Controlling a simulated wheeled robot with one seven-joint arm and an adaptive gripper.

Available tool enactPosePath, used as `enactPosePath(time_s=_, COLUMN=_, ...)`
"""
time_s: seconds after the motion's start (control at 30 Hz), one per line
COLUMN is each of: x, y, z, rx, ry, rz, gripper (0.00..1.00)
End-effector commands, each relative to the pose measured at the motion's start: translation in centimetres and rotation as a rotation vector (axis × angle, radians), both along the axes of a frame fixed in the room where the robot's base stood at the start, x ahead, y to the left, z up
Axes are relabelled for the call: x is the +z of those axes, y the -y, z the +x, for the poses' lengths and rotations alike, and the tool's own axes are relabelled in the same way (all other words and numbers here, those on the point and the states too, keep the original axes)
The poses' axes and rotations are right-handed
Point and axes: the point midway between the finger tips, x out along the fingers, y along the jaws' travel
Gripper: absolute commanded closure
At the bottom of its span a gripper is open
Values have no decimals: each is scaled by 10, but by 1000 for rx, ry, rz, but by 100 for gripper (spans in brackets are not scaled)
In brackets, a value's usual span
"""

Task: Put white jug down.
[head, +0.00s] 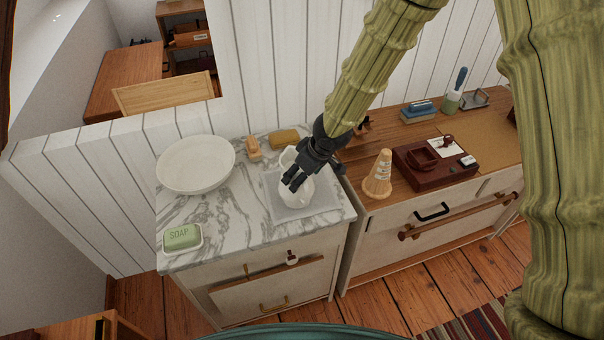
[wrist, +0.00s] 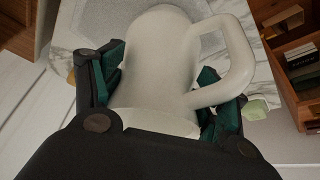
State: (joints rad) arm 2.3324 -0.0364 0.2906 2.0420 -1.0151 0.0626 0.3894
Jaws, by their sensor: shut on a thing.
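The white jug (head: 297,191) is in my gripper (head: 296,178), over a pale grey square mat (head: 322,198) on the marble-topped cabinet. In the wrist view the jug (wrist: 160,62) fills the middle, with its handle to the right. The gripper's dark fingers with green pads (wrist: 158,90) are on both sides of the jug, shut on it. My gripper and wrist hide part of the jug in the head view. I cannot tell whether the jug's base touches the mat.
A wooden cone (head: 378,175) and a dark red box (head: 430,165) stand on the wooden cabinet to the right.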

Motion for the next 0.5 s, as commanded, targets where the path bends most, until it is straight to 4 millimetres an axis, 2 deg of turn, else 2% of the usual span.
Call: enactPosePath(time_s=0.5, x=-10, y=0, z=0, rx=0, ry=-1, rz=1, gripper=72)
